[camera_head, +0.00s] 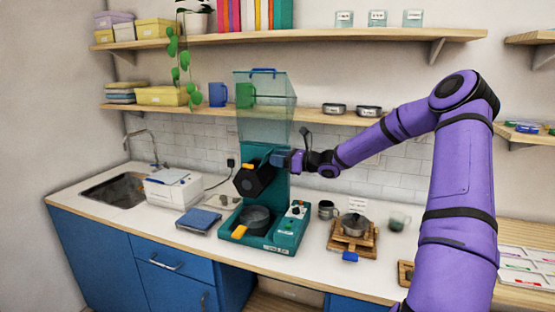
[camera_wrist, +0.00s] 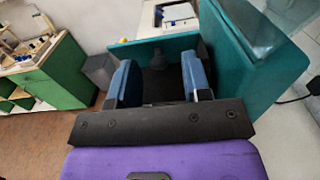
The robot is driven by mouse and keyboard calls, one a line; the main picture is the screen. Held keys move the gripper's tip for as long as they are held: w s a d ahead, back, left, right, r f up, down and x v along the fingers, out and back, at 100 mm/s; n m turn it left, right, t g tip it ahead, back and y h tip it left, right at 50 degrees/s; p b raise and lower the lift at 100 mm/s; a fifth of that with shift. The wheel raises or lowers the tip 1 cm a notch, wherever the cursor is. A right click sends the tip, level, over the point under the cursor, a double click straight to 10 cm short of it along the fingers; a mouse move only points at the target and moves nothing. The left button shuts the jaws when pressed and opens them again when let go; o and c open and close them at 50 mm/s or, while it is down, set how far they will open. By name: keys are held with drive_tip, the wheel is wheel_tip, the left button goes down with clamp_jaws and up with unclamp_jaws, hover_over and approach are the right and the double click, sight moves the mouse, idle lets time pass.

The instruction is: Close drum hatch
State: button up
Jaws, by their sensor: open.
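A teal machine (camera_head: 268,200) stands on the counter with a clear hopper (camera_head: 265,105) on top. Its black drum (camera_head: 254,182) sticks out at the front, with an orange tab near its upper edge. I cannot clearly tell the hatch from the drum or how far it stands open. My gripper (camera_head: 287,160) is at the upper right of the drum, close to the teal column. In the wrist view my gripper (camera_wrist: 158,72) has its two blue fingers apart. A dark surface shows between them, with teal panels (camera_wrist: 262,80) behind and to the right; contact cannot be told.
A grey pan (camera_head: 257,217) with an orange handle sits on the machine's base below the drum. A white box-shaped device (camera_head: 174,188) and a blue scale-like slab (camera_head: 198,221) are to the left. A metal pot (camera_head: 355,224) on a wooden stand is to the right. Shelves hang above.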

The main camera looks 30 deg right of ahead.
drive_tip(key=shift+w+a, duration=0.15)
drive_tip(key=shift+w, duration=0.05)
clamp_jaws()
